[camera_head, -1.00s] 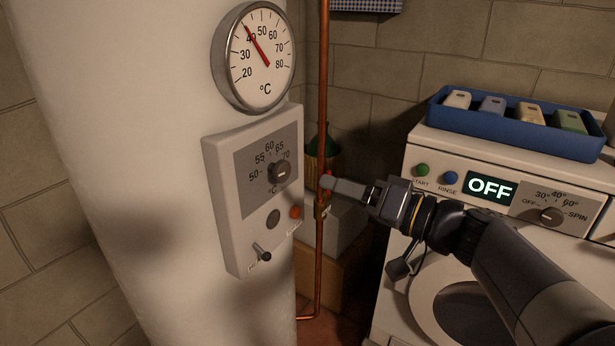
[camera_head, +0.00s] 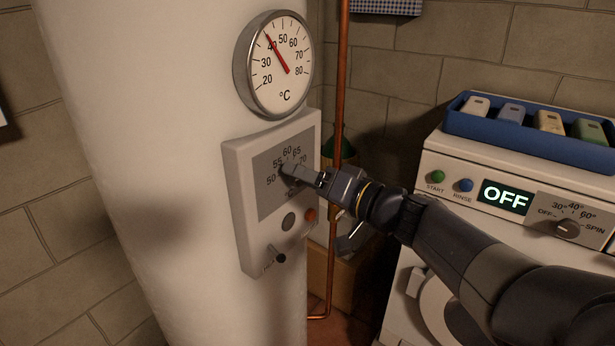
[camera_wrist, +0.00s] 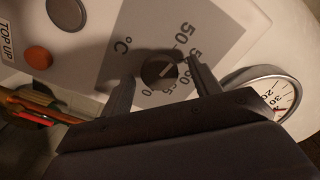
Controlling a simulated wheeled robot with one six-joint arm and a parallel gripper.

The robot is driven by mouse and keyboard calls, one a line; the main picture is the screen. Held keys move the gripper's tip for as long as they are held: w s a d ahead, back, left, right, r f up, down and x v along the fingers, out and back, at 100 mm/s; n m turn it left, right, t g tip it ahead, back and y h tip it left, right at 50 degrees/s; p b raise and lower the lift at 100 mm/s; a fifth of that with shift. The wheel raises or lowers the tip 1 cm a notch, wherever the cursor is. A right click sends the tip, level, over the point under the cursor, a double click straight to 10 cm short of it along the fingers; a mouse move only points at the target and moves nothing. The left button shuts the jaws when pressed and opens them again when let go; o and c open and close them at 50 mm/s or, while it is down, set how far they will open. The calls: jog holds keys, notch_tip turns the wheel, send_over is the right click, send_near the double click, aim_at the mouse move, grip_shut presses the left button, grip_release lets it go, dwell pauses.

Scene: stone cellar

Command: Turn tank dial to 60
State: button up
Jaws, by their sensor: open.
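The white tank (camera_head: 140,200) carries a control panel (camera_head: 240,205) with a temperature scale marked 50 to 70. The tank dial is a small dark knob, seen in the wrist view (camera_wrist: 160,72) with a pale pointer line; I cannot tell exactly which mark it points at. In the head view my gripper mostly hides the knob. My gripper (camera_head: 290,172) is at the panel face. In the wrist view its open fingers (camera_wrist: 159,73) stand on either side of the knob; I cannot tell whether they touch it.
A round thermometer (camera_head: 275,65) above the panel reads about 40. Below the dial are a dark round button (camera_head: 288,222), an orange button (camera_head: 310,214) and a small lever (camera_head: 277,257). A copper pipe (camera_head: 342,80) and a washing machine (camera_head: 465,222) reading OFF stand to the right.

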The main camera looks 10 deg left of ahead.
jog(key=shift+c, duration=0.6)
jog(key=c, duration=0.9)
jog(key=shift+o, duration=0.2)
jog(key=shift+m+b, duration=0.3)
jog(key=shift+m, duration=0.1)
jog(key=shift+f+m+b, duration=0.15)
jog(key=shift+m+b, duration=0.85)
jog(key=shift+m, duration=6.4)
